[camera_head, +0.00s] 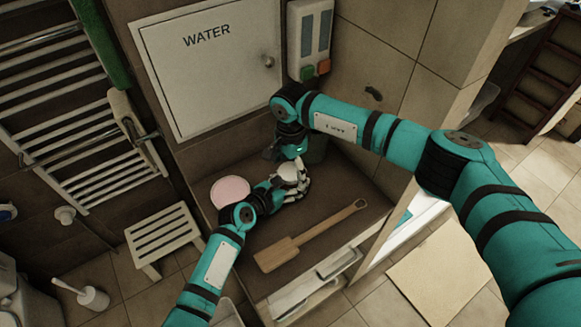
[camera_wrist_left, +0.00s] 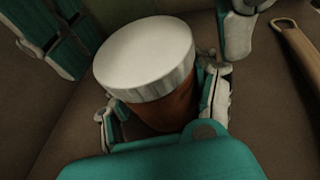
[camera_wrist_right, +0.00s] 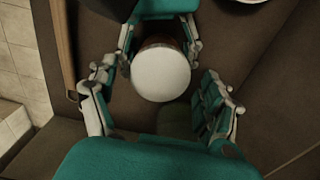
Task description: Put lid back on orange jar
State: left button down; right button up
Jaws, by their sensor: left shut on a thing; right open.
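The orange jar (camera_wrist_left: 170,108) stands on the brown counter, its white lid (camera_wrist_left: 145,55) sitting on top in the left wrist view. I cannot tell whether the lid is fully screwed down. The lid also shows in the right wrist view (camera_wrist_right: 160,74) and the head view (camera_head: 288,172). My left gripper (camera_head: 292,186) is shut around the jar's body below the lid. My right gripper (camera_wrist_right: 155,108) is open and empty, its fingers spread close to the lid without visibly touching it. The jar's body is mostly hidden in the head and right wrist views.
A wooden paddle (camera_head: 312,236) lies on the counter in front of the jar. A pale pink disc (camera_head: 230,191) lies left. A dark green object (camera_head: 317,150) stands behind the jar near the wall.

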jog(key=shift+r, duration=2.15)
jog(key=shift+c, duration=0.3)
jog(key=shift+r, duration=1.75)
jog(key=shift+f, duration=4.05)
jog(key=c, duration=1.2)
jog(key=o, duration=1.3)
jog(key=shift+c, duration=0.2)
jog(key=shift+r, duration=0.15)
